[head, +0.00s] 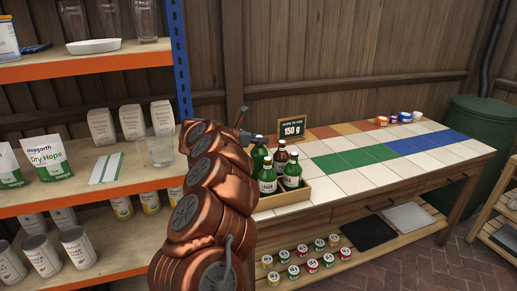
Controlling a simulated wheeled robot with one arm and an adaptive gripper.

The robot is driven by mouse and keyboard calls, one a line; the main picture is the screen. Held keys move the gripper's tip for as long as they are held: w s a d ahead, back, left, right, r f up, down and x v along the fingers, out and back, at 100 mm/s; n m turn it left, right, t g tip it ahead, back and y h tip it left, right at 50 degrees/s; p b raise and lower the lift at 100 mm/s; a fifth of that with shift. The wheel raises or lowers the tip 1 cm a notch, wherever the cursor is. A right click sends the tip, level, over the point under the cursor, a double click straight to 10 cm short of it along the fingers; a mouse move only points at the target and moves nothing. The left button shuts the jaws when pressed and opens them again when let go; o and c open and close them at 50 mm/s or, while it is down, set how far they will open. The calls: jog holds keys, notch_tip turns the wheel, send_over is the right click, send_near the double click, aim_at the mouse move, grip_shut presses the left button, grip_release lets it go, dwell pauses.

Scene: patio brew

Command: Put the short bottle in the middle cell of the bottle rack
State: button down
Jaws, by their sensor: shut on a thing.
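The bottle rack (283,201) is a low wooden crate on the left end of the tiled table. Two green bottles with white labels, one at the left (267,179) and one at the right (292,172), and a brown bottle (280,158) stand at it. A further green bottle (259,152) shows behind them, beside my dark gripper (248,134). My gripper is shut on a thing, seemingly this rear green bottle. My copper arm hides most of the gripper and the rack's left part. The cells cannot be made out.
A shelf unit (90,177) with hop bags, a glass and cans stands close on the left. A price sign (292,130) stands behind the bottles. The tiled tabletop (360,172) is clear to the right, with small tubs (394,119) at the back.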

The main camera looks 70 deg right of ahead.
aim_at(256, 147)
jog(key=shift+f, duration=1.85)
jog(key=c, duration=0.9)
grip_release()
jog(key=shift+o, duration=0.2)
jog(key=b+v, duration=0.2)
jog(key=v, duration=1)
